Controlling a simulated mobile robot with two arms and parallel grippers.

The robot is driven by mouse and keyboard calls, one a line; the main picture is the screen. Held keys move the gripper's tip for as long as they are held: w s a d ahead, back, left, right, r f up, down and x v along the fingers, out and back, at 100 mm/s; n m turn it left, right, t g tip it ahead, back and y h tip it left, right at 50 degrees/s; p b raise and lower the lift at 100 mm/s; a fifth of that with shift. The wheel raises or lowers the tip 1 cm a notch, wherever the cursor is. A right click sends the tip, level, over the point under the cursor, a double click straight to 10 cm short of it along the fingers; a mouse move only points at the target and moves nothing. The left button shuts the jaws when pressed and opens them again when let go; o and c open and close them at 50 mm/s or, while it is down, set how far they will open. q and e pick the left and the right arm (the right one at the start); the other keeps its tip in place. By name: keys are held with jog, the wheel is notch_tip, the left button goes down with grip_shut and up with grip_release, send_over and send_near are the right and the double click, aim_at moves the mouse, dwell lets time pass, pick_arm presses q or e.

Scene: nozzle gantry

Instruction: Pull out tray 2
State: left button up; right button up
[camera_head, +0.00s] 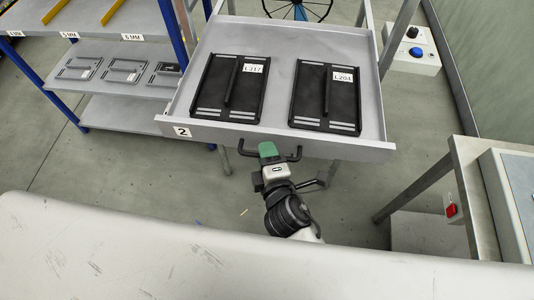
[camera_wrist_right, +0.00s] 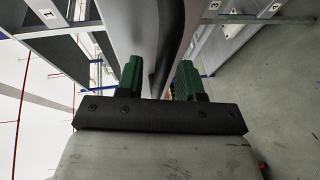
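Tray 2 (camera_head: 183,131) is a grey drawer labelled "2", extended towards me from its frame. It holds two black plates, labelled L317 (camera_head: 215,80) and L204 (camera_head: 311,95). A dark bar handle (camera_head: 240,150) runs along its front. My right gripper (camera_head: 268,151), with green fingers, is at the middle of this handle. In the right wrist view the handle (camera_wrist_right: 172,45) passes between the fingers of my right gripper (camera_wrist_right: 160,78). The fingers stand apart, with a narrow gap visible beside the bar. My left gripper is not in view.
A blue-posted shelf (camera_head: 120,100) with small grey plates stands at the left. A control box with a blue button (camera_head: 415,52) is at the back right. A metal-framed bench (camera_head: 470,185) with a red switch is at the right. Open floor lies below the tray.

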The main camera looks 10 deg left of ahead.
jog(key=shift+s+d, duration=0.1)
jog(key=shift+s, duration=0.15)
jog(key=b+v, duration=0.2)
jog(key=v, duration=0.8)
jog(key=shift+b, duration=0.3)
jog(key=shift+s+d+r, duration=0.1)
